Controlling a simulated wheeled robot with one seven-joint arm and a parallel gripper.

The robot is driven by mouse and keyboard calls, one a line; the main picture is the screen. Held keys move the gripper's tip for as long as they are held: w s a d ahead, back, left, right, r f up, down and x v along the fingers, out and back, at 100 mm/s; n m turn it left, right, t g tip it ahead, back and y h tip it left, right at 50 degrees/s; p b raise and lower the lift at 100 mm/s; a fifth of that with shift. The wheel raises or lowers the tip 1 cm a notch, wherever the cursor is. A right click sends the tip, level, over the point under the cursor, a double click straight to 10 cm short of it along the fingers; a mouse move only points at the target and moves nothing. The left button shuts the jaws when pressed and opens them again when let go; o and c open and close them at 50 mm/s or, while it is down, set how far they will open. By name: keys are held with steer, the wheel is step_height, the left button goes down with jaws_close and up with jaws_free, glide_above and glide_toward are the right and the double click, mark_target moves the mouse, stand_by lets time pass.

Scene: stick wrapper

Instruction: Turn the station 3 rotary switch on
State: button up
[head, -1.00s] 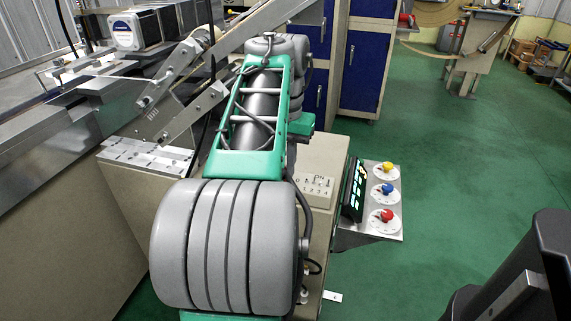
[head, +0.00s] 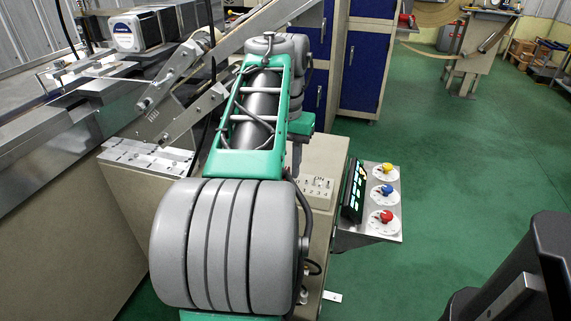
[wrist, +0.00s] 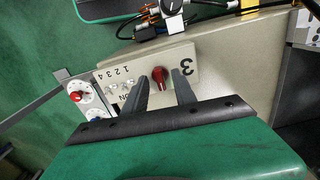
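A red rotary knob (wrist: 160,77) sits on a light panel (wrist: 189,54) beside a large "3" in the wrist view. It appears to be the station 3 switch. My gripper (wrist: 161,82) is open, with one dark finger on each side of the red knob. Gaps show between the knob and both fingers; I cannot tell how far the tips are above the panel. In the head view the panel (head: 318,190), marked with small numbers and "ON", shows right of my arm. My arm hides the red knob and most of the gripper there.
Small metal toggles (wrist: 118,89) sit beside the knob on the same panel. A side plate (head: 396,222) carries yellow (head: 388,169), blue (head: 387,189) and red (head: 387,216) dial knobs. Cables and fittings (wrist: 172,8) lie beyond the panel.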

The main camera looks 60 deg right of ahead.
step_height(320, 180, up, 7)
steer(key=p, duration=0.6)
steer(key=shift+r, duration=0.2)
steer(key=w+a+r+n+t+h+p, duration=0.1)
steer(key=w+a+r+n+p, duration=0.1)
steer(key=w+a+n+p, duration=0.55)
steer(key=w+a+r+n+p, duration=0.25)
steer(key=w+a+p, duration=0.25)
steer(key=w+a, duration=0.5)
steer(key=s+a+f+n+t+y+p, duration=0.1)
steer(key=a+n+p, duration=0.5)
steer(key=a, duration=1.4)
steer(key=shift+s+a+f+n+t, duration=0.15)
steer(key=shift+s+f+n+t, duration=0.2)
steer(key=shift+s+n+t, duration=0.2)
